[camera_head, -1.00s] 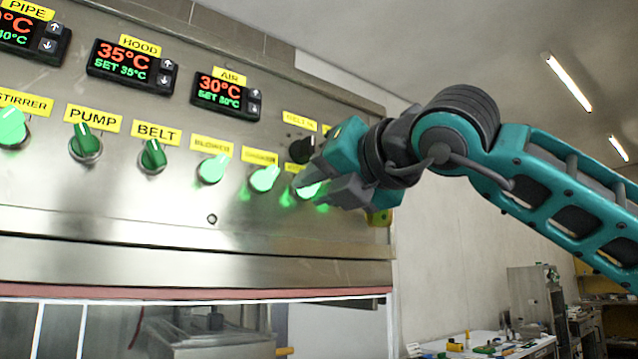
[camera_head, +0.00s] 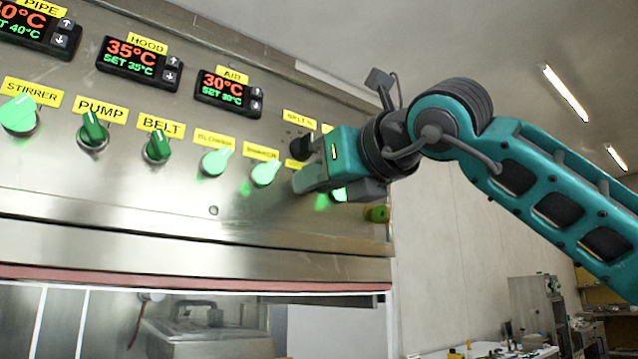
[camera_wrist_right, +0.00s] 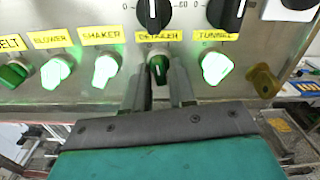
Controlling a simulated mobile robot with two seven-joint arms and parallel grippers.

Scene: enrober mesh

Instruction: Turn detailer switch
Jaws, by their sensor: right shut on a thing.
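The detailer switch (camera_wrist_right: 159,70) is a green knob under the yellow DETAILER label (camera_wrist_right: 158,37) in the right wrist view. It looks darker than the lit knobs beside it. My right gripper (camera_wrist_right: 160,82) is shut on this knob, with one finger on each side of it. In the head view my right gripper (camera_head: 318,186) is at the right end of the switch row and hides the detailer switch. My left gripper is in neither view.
The lit shaker knob (camera_wrist_right: 105,70) and lit tunnel knob (camera_wrist_right: 217,68) flank the gripper closely. Black dials (camera_wrist_right: 154,12) sit just above. A yellow-green piece (camera_head: 378,214) is at the panel's right edge. Open room lies right of the panel.

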